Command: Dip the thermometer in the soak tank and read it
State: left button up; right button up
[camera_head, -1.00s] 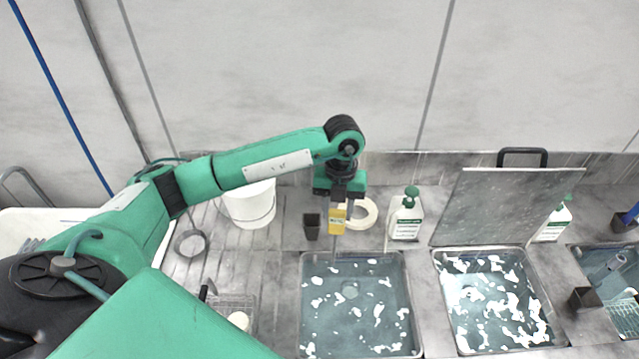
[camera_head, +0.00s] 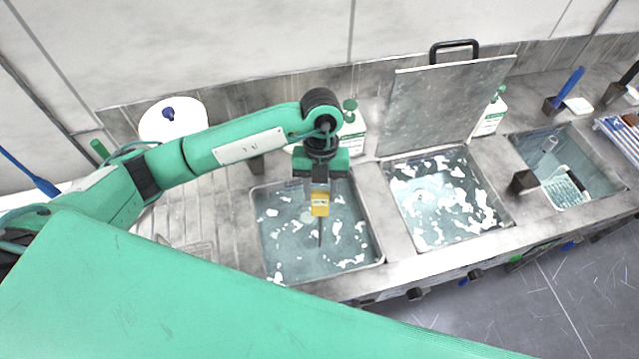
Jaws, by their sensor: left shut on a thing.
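My left gripper (camera_head: 320,183) is shut on the yellow thermometer (camera_head: 320,205) and holds it upright, with its thin dark probe pointing down over the left sink-like tank (camera_head: 262,245). This tank holds bluish water with white foam patches. I cannot tell whether the probe's tip is in the water. The thermometer's display is too small to read. A second foamy tank (camera_head: 400,228) with a raised lid (camera_head: 440,105) is to the right. No label shows which is the soak tank. My right gripper is not in view.
A green-capped bottle (camera_head: 354,135) stands behind the left tank, partly hidden by my arm. Another bottle (camera_head: 491,115) is beside the lid. A third tank (camera_head: 595,170) with a basket lies farther right. A small dark box (camera_head: 523,182) sits between tanks.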

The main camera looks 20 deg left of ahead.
aim_at(320, 222)
pick_arm(q)
notch_tip(320, 222, down, 10)
jog(key=b, duration=0.5)
jog(key=shift+r+b, duration=0.15)
jog(key=shift+b, duration=0.2)
dwell(1.0)
jog(key=shift+r, duration=0.1)
